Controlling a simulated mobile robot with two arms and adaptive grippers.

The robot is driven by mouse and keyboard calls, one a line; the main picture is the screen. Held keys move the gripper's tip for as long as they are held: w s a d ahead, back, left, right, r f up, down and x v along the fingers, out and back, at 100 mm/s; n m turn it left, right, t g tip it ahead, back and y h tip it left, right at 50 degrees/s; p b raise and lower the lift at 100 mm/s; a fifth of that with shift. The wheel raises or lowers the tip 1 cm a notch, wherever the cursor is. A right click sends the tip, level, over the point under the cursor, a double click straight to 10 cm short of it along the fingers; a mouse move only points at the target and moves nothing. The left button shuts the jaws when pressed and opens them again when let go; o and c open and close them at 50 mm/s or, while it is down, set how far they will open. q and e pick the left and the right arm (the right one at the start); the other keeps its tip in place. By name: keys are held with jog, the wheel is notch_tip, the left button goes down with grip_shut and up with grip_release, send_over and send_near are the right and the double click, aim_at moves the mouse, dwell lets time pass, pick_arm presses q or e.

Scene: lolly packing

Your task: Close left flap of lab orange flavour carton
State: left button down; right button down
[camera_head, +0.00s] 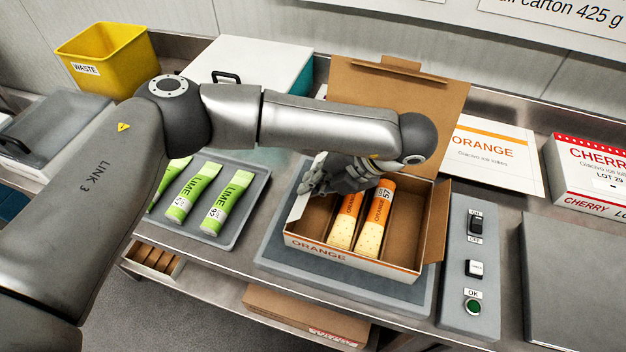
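The open orange flavour carton (350,262) sits on a grey platform, with two orange lolly tubes (374,222) in its left part. Its big brown lid (440,95) stands open at the back. Its right flap (437,222) stands up. Its left flap (299,204) also stands up, with a pale face showing, partly hidden by my gripper. My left gripper (318,183) is over the carton's left side, close by the left flap. I cannot tell whether it touches the flap or how far its fingers are apart. My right gripper is not in view.
A grey tray (240,172) with green lime tubes lies left of the carton. A switch panel (470,270) is to the right, beside a grey lidded surface. A cherry carton (595,175), an orange sign (490,152), a white cool box (255,62) and a yellow waste bin (105,60) stand behind.

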pick_arm(q)
jog(key=c, duration=1.7)
grip_release()
jog(key=v, duration=1.2)
